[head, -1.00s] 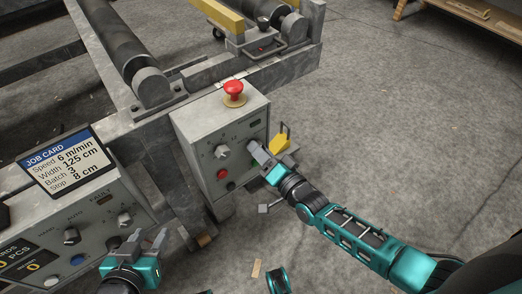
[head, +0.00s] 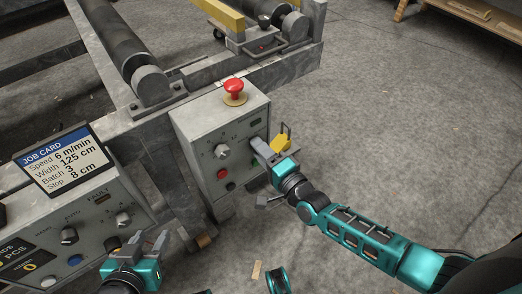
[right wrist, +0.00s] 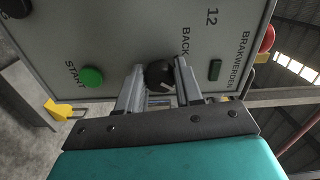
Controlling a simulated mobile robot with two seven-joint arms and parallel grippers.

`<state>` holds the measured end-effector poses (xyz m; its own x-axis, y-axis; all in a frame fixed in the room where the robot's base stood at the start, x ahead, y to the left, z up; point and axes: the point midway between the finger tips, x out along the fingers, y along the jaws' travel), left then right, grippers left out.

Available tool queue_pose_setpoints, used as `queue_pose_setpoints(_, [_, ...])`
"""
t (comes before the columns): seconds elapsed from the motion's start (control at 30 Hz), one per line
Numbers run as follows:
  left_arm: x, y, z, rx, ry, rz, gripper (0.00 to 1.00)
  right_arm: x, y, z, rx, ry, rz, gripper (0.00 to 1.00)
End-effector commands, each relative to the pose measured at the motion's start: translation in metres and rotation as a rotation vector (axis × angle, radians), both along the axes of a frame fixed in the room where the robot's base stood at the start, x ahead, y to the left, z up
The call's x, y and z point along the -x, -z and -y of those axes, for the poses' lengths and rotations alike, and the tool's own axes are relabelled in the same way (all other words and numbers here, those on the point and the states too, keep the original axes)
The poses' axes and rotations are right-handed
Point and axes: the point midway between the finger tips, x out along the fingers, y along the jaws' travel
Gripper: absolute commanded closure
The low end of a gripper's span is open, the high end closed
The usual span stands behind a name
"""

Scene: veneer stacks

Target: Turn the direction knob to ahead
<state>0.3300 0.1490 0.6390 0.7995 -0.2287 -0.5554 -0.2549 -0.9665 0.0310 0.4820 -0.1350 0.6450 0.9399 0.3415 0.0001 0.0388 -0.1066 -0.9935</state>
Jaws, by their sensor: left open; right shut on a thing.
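The direction knob (right wrist: 158,75) is a round black knob on the grey control box, beside the word BACK in the right wrist view. A short pale mark on it shows toward the lower right in that view. My right gripper (head: 263,152) is shut on this knob, one finger on each side; in the head view the gripper hides it. The control box (head: 209,119) also carries a red mushroom button (head: 234,87) on top. My left gripper (head: 148,244) is open and empty in front of the left console.
The left console (head: 109,234) bears knobs and a job card display (head: 64,160). A green START button (right wrist: 91,77) sits near the held knob. A yellow part (head: 282,139) shows just behind my right gripper.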

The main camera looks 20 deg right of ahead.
Motion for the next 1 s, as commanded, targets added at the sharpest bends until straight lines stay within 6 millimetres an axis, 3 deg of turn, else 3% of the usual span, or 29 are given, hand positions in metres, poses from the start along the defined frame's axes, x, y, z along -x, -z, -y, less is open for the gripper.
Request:
queue_pose_setpoints(0.33, [0.001,0.001,-0.001,-0.005,0.003,-0.001,0.53,0.001,0.001,0.000,-0.006,0.000,-0.004,0.95])
queue_pose_setpoints(0.37, [0.000,0.001,-0.001,-0.005,0.003,-0.001,0.53,0.001,0.001,0.000,-0.006,0.000,-0.004,0.63])
queue_pose_setpoints(0.6, [0.001,0.001,-0.001,-0.005,0.003,-0.001,0.53,0.000,0.000,0.000,-0.004,0.000,-0.003,0.40])
queue_pose_setpoints(0.87, [0.000,0.000,0.000,-0.002,0.001,-0.001,0.53,0.001,0.000,0.000,-0.003,0.000,-0.002,0.39])
queue_pose_setpoints(1.0, [0.000,-0.004,0.000,0.002,-0.002,-0.001,0.53,0.013,0.000,0.005,-0.003,0.000,-0.004,0.39])
